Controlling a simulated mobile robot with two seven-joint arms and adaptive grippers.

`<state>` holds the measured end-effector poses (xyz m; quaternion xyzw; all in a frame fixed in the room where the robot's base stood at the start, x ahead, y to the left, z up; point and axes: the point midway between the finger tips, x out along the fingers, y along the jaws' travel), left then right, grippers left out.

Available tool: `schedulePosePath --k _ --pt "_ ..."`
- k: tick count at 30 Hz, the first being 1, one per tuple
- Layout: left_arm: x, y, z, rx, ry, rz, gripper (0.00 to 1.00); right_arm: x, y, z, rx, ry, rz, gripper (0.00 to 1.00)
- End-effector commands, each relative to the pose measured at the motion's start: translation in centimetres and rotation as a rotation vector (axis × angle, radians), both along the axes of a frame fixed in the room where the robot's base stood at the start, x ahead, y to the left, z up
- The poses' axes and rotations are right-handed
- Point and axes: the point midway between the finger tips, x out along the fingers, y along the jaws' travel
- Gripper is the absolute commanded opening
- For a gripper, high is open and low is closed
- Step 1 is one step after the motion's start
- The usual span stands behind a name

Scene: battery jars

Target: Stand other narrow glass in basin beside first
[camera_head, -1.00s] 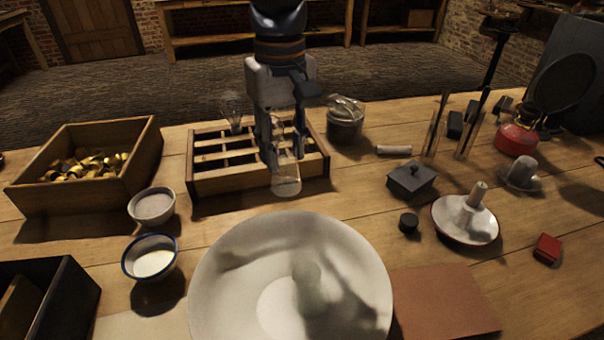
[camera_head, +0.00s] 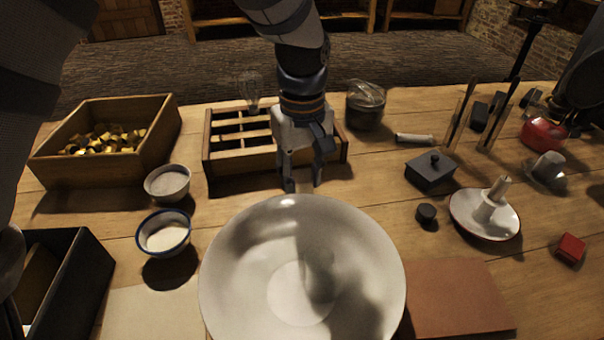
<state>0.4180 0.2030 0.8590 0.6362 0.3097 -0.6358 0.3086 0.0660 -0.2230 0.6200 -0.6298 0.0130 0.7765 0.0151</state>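My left gripper (camera_head: 303,186) points down between the slotted wooden rack and the far rim of the white basin (camera_head: 232,285). Its fingers stand apart. I cannot make out clearly whether a clear glass is between them; the background and a bright patch on the rim confuse it. Inside the basin, right of its middle, a faint greenish upright shape (camera_head: 318,262) looks like a narrow glass, partly lost in shadow. My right gripper is not in view.
The wooden rack (camera_head: 228,167) holds a clear bulbous glass (camera_head: 251,88) at its back left. Two bowls (camera_head: 167,182) (camera_head: 163,234) stand left of the basin. A lidded dark box (camera_head: 431,172), small black pot (camera_head: 426,214) and white candle dish (camera_head: 485,215) stand right.

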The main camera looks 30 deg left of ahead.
Motion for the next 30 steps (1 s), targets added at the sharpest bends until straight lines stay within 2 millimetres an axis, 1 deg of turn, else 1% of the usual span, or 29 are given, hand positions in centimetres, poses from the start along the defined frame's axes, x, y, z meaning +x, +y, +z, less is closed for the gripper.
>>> schedulePosePath --k 1,2,11,14,18,21,24,26,27,28,29,30 --pt "0.0 0.0 0.0 0.000 0.000 0.000 0.50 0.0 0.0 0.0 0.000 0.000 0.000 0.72" --pt "0.0 0.0 0.0 0.000 0.000 0.000 0.52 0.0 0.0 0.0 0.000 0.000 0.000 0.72" --pt "0.0 0.0 0.3 0.000 -0.001 0.000 0.52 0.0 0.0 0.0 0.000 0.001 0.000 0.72" --pt "0.1 0.0 2.0 0.000 -0.008 0.000 0.52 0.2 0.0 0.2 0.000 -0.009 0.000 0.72" --pt "0.2 0.0 6.1 0.001 -0.012 0.000 0.52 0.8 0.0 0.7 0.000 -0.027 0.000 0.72" --pt "0.1 0.0 8.7 0.000 -0.009 0.000 0.52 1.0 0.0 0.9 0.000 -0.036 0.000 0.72" --pt "0.1 0.0 10.7 0.001 -0.006 0.000 0.52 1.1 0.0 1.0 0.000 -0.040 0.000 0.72" --pt "0.1 0.0 11.5 0.001 -0.003 0.000 0.52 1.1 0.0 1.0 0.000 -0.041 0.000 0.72" --pt "0.1 0.0 11.9 0.001 -0.002 0.000 0.50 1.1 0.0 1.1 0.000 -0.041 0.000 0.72" --pt "0.1 0.0 12.0 0.000 0.000 -0.004 0.43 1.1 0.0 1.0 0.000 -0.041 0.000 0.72" --pt "0.0 0.0 12.1 0.000 0.003 -0.020 0.43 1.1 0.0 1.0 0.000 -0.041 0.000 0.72" --pt "0.0 0.1 12.1 -0.004 0.010 -0.073 0.43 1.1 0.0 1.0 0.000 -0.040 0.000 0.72"
